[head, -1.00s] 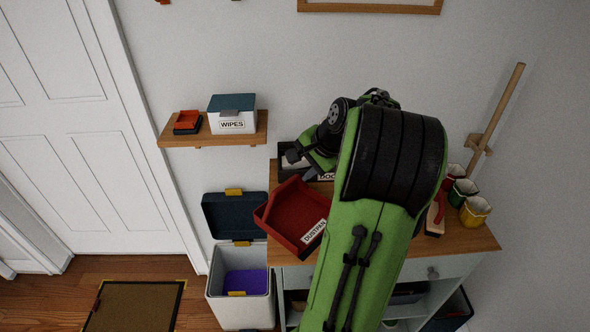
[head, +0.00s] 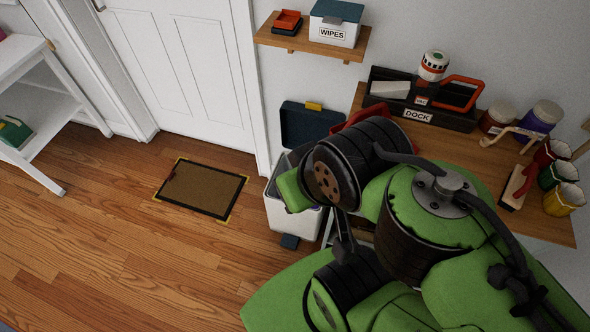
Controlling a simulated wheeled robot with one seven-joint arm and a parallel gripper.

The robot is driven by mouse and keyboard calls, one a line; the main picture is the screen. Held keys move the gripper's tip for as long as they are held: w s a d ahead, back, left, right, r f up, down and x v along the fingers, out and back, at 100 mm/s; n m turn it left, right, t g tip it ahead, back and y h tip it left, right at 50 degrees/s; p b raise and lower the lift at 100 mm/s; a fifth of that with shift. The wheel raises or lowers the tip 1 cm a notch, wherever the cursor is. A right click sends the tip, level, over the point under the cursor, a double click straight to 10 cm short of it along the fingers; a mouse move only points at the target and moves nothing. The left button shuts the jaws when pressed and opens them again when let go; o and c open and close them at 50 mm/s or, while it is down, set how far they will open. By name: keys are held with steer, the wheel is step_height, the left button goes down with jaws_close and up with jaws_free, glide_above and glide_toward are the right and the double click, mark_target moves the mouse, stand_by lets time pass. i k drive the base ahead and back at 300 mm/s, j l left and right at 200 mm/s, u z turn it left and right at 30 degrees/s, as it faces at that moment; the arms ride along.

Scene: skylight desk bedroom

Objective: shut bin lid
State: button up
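The bin (head: 290,214) is a pale box standing on the floor between the door and the wooden-topped table. Its dark blue lid (head: 305,128) stands open, tilted up against the wall, with a yellow tab (head: 313,106) on its top edge. A dark pedal (head: 289,241) shows at the bin's foot. My green and black arm covers the bin's right side and most of its opening. My gripper cannot be made out; it is hidden behind or among the arm links.
A table (head: 479,165) at right holds a DOCK caddy (head: 417,116), a red dustpan partly hidden, a brush (head: 518,186) and several pots. A shelf (head: 309,44) with a WIPES box (head: 334,32) hangs above the bin. A doormat (head: 201,189) lies on open wooden floor at left.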

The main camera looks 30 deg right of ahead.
mark_target(301, 124)
steer(key=i+j+z, duration=0.2)
steer(key=i+j, duration=0.15)
steer(key=i+j+z, duration=0.25)
steer(key=j, duration=0.25)
steer(key=i+j+z, duration=0.2)
steer(key=i+j, duration=0.15)
steer(key=j, duration=0.15)
